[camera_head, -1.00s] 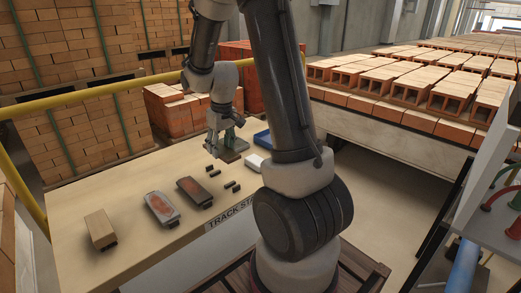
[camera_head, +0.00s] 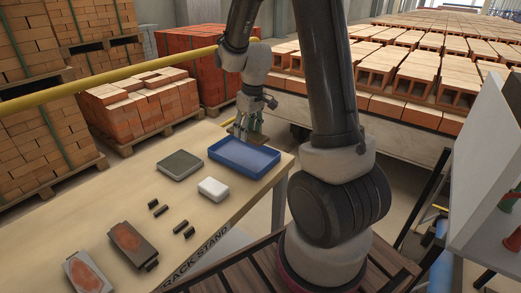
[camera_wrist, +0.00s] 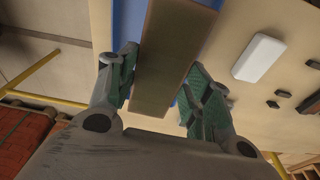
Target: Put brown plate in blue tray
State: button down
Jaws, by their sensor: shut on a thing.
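My gripper (camera_head: 246,134) is at the back edge of the blue tray (camera_head: 226,161) in the head view. In the wrist view my gripper (camera_wrist: 160,85) is shut on the brown plate (camera_wrist: 168,55), a long flat olive-brown piece between the green-padded fingers. The blue tray (camera_wrist: 128,20) shows on both sides of the plate and lies behind it in that view. The held plate is hard to make out in the head view. Whether it touches the tray cannot be told.
A dark grey-green slab (camera_head: 180,166) and a white block (camera_head: 213,188) lie near the tray. Several small black pieces (camera_head: 183,230) and two grey blocks with reddish tops (camera_head: 127,240) are on the table (camera_head: 85,205). A yellow rail (camera_head: 100,80) runs behind.

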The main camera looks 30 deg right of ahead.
aim_at(250, 159)
jog(key=shift+w+d, duration=0.1)
jog(key=shift+d, duration=0.35)
jog(key=shift+f+n, duration=0.15)
jog(key=shift+n, duration=0.15)
notch_tip(250, 159, down, 10)
jog(key=shift+r, duration=0.15)
jog(key=c, duration=0.6)
grip_release()
jog(key=shift+c, duration=0.2)
